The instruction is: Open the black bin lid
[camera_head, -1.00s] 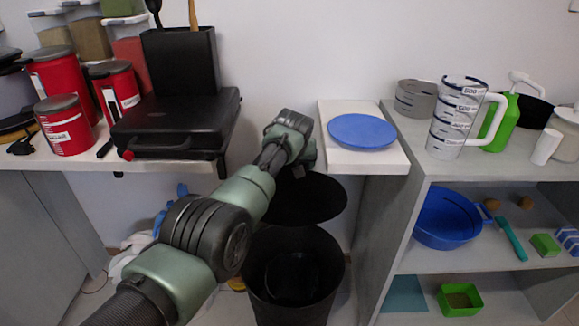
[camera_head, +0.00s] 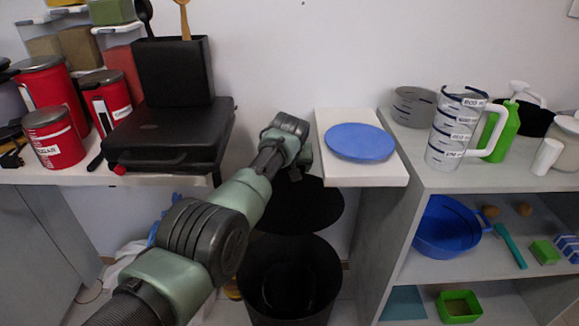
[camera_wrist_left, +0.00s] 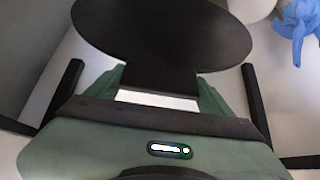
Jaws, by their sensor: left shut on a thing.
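The black bin (camera_head: 325,275) stands on the floor between the counter and the shelf unit, and its dark inside shows from above. Its round black lid (camera_head: 303,207) is up at the back of the bin, clear of the opening. My left gripper (camera_head: 297,172) is at the far edge of the lid. In the left wrist view, the lid (camera_wrist_left: 165,30) shows as a broad dark disc with a narrower tab running down to my left gripper (camera_wrist_left: 157,98), which is shut on it. The exact contact is partly hidden. My right gripper is out of view.
A black case (camera_head: 170,135) and red canisters (camera_head: 53,138) stand on the left counter. A blue plate (camera_head: 361,142) lies on a white board (camera_head: 385,175) just right of my gripper. The grey shelf unit (camera_head: 480,175) bounds the bin on the right.

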